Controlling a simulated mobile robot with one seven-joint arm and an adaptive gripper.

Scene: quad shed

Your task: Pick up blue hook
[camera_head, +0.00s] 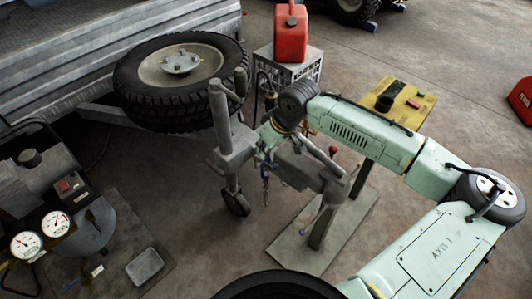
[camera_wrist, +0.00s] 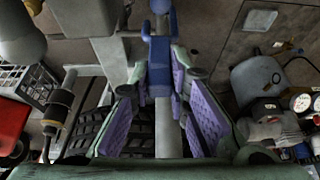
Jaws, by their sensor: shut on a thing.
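The blue hook (camera_wrist: 159,62) shows in the wrist view, upright in the picture between the fingertips, with a rounded blue end above. My gripper (camera_wrist: 160,84) has purple-padded fingers closed on it from both sides. In the head view my gripper (camera_head: 264,150) is beside the grey metal post of the trailer hitch, and its fingers are small and partly hidden by my wrist. I cannot tell in the head view whether the hook is clear of its support.
A grey stand with a red-topped lever (camera_head: 332,151) is close to the right of my gripper. A spare tyre (camera_head: 130,88) lies at left. A red can (camera_head: 291,35) stands on a crate behind. Gauges (camera_head: 55,223) and a metal tray (camera_head: 145,266) are at lower left.

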